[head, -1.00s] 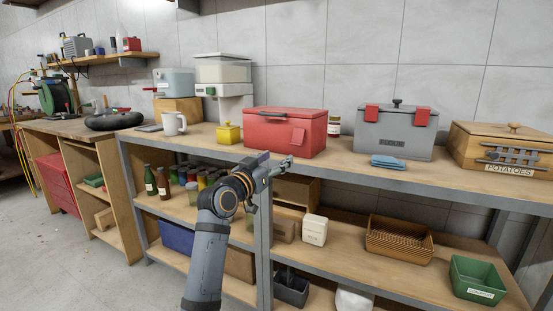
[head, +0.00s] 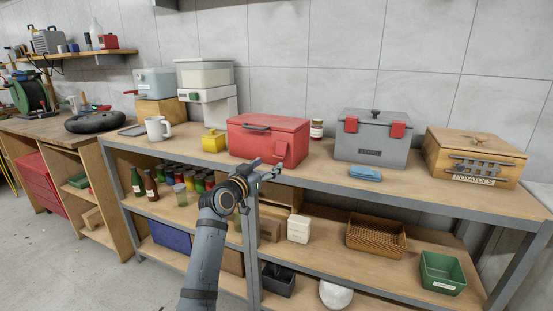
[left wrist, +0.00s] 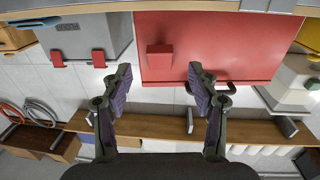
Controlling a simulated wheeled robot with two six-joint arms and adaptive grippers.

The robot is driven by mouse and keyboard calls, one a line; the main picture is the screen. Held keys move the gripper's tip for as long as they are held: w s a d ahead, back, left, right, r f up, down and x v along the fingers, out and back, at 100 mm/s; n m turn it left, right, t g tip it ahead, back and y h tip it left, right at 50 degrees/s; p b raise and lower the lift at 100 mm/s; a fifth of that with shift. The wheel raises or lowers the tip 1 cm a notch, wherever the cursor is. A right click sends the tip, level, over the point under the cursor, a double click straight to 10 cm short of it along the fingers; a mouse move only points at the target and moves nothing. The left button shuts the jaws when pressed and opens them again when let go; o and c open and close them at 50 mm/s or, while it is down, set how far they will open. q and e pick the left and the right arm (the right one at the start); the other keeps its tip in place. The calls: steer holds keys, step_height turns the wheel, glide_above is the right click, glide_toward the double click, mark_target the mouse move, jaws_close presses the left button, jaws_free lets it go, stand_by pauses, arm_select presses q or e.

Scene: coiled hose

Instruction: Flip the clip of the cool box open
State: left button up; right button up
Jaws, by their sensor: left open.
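The red cool box (head: 262,143) stands on the shelf top with its lid closed. Its red clip (head: 282,153) lies against the front face, right of the middle, and a dark handle (head: 257,128) is left of it. My left gripper (head: 268,172) is open and empty, in front of the box and a little below the clip. In the left wrist view, which shows the scene upside down, the clip (left wrist: 160,59) lies between and beyond the open fingers of the left gripper (left wrist: 160,80). I see no contact. My right gripper is not in view.
A jar (head: 316,128), grey box with red latches (head: 370,140), blue cloth (head: 365,174) and wooden potato box (head: 472,160) are to the right. The shelf's front edge runs near the gripper.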

mark_target(280, 150)
arm_select(q)
steer(key=x, duration=0.6)
steer(key=shift+w, duration=0.3)
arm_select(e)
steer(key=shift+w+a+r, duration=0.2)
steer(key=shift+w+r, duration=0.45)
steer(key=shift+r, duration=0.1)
arm_select(q)
steer(key=shift+d, duration=0.1)
